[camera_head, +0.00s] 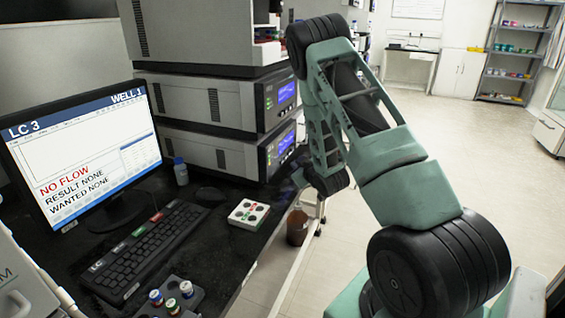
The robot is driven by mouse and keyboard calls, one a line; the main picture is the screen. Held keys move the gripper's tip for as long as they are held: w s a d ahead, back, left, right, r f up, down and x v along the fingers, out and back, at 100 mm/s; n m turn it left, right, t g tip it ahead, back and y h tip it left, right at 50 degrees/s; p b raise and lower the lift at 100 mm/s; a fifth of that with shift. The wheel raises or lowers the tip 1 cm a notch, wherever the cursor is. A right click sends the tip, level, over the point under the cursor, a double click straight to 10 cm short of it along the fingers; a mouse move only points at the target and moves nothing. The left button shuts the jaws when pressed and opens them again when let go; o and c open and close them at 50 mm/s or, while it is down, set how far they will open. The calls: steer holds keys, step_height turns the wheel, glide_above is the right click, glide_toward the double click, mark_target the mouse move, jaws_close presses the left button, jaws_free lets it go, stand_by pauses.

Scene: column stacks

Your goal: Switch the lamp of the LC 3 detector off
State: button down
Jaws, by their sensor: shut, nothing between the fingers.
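The LC 3 stack (205,100) of grey modules stands on the dark bench behind the monitor. Two of its modules have dark front panels with lit blue displays: the upper display (287,92) and the lower display (286,141). I cannot tell which module is the detector, and no lamp switch can be made out. My gripper (298,174) is small and dark at the end of my green arm, close in front of the lowest module's right front. Its fingers are shut and look empty. I cannot tell whether they touch the panel.
The monitor (85,140) reads LC 3, WELL 1, NO FLOW, RESULT NONE, WANTED NONE. A keyboard (145,250), a white tray (248,214), a vial rack (187,291) and a blue-capped bottle (180,172) stand on the bench. A brown bottle (297,226) is beyond its edge. Open floor lies right.

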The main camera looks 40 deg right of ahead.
steer(key=shift+w+a, duration=0.3)
steer(key=shift+w, duration=0.4)
steer(key=shift+w, duration=0.1)
stand_by(1.5)
steer(key=shift+w+a, duration=0.15)
steer(key=shift+w, duration=0.1)
steer(key=shift+w+a+b, duration=0.2)
steer(key=shift+w+b, duration=0.15)
steer(key=shift+w, duration=0.05)
stand_by(0.7)
stand_by(0.4)
steer(key=shift+s+d, duration=0.35)
steer(key=shift+s, duration=0.4)
steer(key=shift+s+d+b, duration=0.15)
steer(key=shift+s+d, duration=0.15)
steer(key=shift+s, duration=0.5)
steer(key=shift+s+d+b, duration=0.2)
steer(key=shift+s+d, duration=0.15)
steer(key=shift+s, duration=0.4)
steer(key=shift+s+d+b, duration=0.15)
steer(key=shift+s+d, duration=0.15)
steer(key=shift+s, duration=0.5)
